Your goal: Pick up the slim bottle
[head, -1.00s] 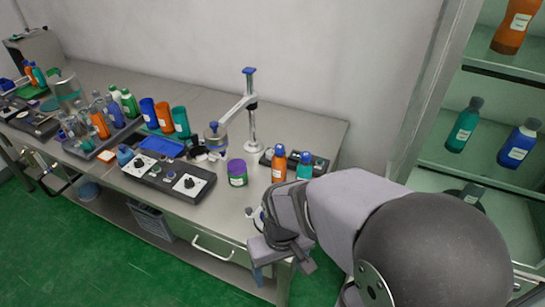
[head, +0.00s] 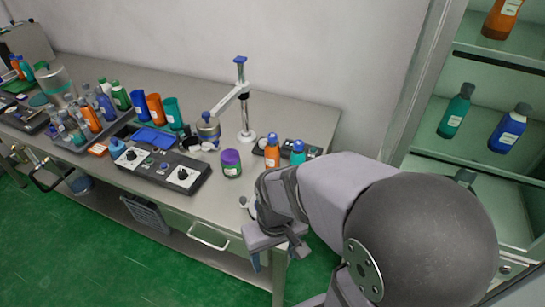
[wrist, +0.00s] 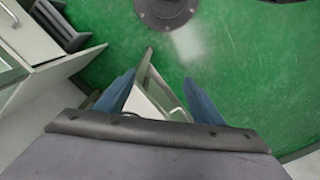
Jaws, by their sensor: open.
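An orange bottle (head: 272,153) with a blue cap stands upright near the right end of the metal bench, in the head view. A shorter-looking teal bottle (head: 298,154) with a blue cap stands just right of it. More bottles stand in a grey tray (head: 76,146) at the left, among them a slender orange one (head: 91,118). I cannot tell which is the slim bottle. My gripper (head: 254,262) hangs at the bench's front right edge, below the top and apart from the bottles. In the wrist view its blue fingers (wrist: 160,76) are spread and empty, over green floor.
A purple-and-green jar (head: 231,163) and a black control box (head: 160,168) stand along the bench front. A post with an arm (head: 244,105) rises behind them. A glass-shelved cabinet (head: 480,150) with bottles is at the right. The bench's back right is clear.

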